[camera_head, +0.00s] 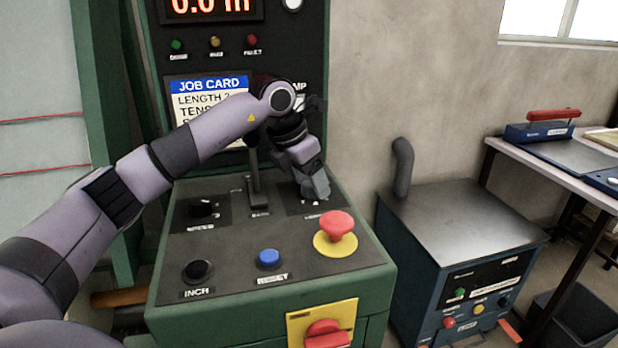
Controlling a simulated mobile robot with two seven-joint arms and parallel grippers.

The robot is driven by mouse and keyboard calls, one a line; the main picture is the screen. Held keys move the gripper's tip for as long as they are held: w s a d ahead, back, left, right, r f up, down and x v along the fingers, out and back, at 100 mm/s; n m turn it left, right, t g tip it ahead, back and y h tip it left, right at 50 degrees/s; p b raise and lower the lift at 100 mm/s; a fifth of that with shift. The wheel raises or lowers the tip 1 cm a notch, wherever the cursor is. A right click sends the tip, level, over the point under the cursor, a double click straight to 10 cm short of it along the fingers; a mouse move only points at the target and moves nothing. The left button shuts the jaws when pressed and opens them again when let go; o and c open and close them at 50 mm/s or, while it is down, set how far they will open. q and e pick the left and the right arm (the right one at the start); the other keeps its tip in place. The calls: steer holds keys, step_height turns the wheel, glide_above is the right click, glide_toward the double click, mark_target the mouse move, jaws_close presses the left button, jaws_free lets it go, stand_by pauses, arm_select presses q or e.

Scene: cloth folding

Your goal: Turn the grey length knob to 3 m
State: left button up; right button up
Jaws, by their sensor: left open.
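My left gripper (314,186) reaches over the green control console and points down at the dial plate (331,204) at its back right. The gripper covers the middle of that plate, so I cannot make out a grey knob there or whether the fingers touch it. The jaws are open, though the gap between them is hard to see. The red digital display (212,6) at the top is cut off by the picture's edge; its first digit is unclear, followed by ".0 m". The job card (200,88) has a "LENGTH" line, its value partly covered by my arm. My right gripper is out of view.
A black lever (257,188) stands just left of the gripper, and a black knob (204,207) further left. A red mushroom button (337,225), a blue button (269,258) and a black inch button (198,270) are nearer. A blue machine (465,225) stands to the right.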

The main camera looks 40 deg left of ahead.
arm_select(q)
steer(key=c, duration=1)
steer(key=shift+c, duration=0.2)
steer(key=shift+r, duration=0.1)
steer(key=m+p, duration=0.1)
steer(key=m, duration=0.1)
steer(key=m+h+p, duration=0.1)
steer(key=m+p, duration=0.1)
steer(key=shift+w+a+r+m+g+h, duration=0.1)
steer(key=shift+w+r+m+g+h, duration=0.05)
steer(key=shift+m+g+h, duration=0.2)
steer(key=shift+a+m+g+h+p, duration=0.1)
steer(key=shift+m+g+h+p, duration=0.3)
steer(key=shift+m, duration=0.6)
steer(key=shift+m+g+h+p, duration=0.15)
steer(key=shift+m+p, duration=0.35)
steer(key=shift+m, duration=0.45)
steer(key=shift+w, duration=0.1)
steer(key=o, duration=1)
steer(key=shift+o, duration=0.2)
steer(key=shift+f, duration=0.2)
